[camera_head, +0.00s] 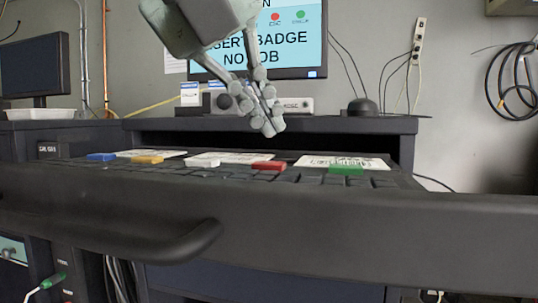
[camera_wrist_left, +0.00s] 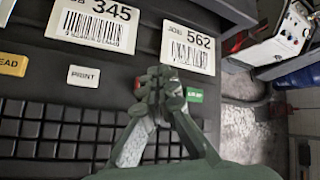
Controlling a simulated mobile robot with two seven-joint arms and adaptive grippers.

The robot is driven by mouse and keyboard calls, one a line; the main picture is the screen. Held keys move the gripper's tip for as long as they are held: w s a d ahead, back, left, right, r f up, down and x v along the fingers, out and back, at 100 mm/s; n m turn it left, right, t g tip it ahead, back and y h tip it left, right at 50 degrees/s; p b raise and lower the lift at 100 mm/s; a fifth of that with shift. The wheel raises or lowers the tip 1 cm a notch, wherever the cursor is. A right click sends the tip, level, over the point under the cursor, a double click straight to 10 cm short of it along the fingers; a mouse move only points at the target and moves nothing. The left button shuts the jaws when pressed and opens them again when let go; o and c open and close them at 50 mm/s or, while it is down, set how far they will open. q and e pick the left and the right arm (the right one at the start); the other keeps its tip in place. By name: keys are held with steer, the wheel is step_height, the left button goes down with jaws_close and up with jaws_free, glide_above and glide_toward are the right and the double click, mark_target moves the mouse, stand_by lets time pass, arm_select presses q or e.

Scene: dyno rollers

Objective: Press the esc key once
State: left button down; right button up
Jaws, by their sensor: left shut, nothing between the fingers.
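The red key (camera_head: 268,166), matching the red dot marked ESC on the monitor, sits on the keyboard (camera_head: 110,169) in the pulled-out drawer. My left gripper (camera_head: 270,131) comes down from above with its fingers shut and empty. In the head view its tips show above the red key in the picture; the exact gap is hard to judge. In the left wrist view the tips (camera_wrist_left: 160,76) cover most of the red key (camera_wrist_left: 137,86), and only a sliver shows at their left. I cannot tell whether they touch it. My right gripper is not in view.
Beside the red key are a white PRINT key (camera_wrist_left: 83,76) and a green key (camera_head: 346,169). Blue (camera_head: 101,157) and yellow (camera_head: 148,159) keys lie further left. Barcode cards (camera_head: 343,162) lie behind the keys. A monitor (camera_head: 313,72) stands behind on the cabinet.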

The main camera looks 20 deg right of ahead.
mark_target(264, 163)
arm_select(q)
step_height(264, 163, up, 3)
steer(key=shift+r+p, duration=0.2)
steer(key=shift+p, duration=0.55)
